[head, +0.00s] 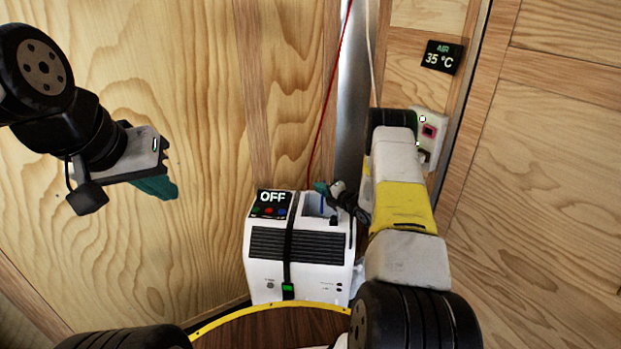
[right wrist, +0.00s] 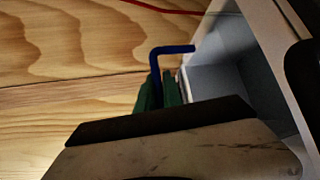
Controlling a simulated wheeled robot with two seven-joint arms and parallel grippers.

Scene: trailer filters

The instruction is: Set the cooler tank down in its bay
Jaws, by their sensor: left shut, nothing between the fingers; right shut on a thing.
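The white cooler (head: 297,245) stands against the wooden wall with an "OFF" panel on its top. Its open bay (head: 314,202) is at the top right; the bay's grey inside also shows in the right wrist view (right wrist: 240,80). My right gripper (head: 321,187) is shut at the bay, its green fingers (right wrist: 160,92) on the tank's blue handle (right wrist: 172,51). The handle is upright with a bent top. The tank's body is mostly hidden behind my gripper, so I cannot tell how deep it sits. My left gripper (head: 158,187) is shut and empty, away at the left.
A dark strap with a green-lit buckle (head: 288,290) runs down the cooler's front. A red cord (head: 335,85) and a grey pipe (head: 352,100) rise behind it. A yellow-rimmed brown round surface (head: 270,328) is in front. A wall display (head: 442,57) reads 35 °C.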

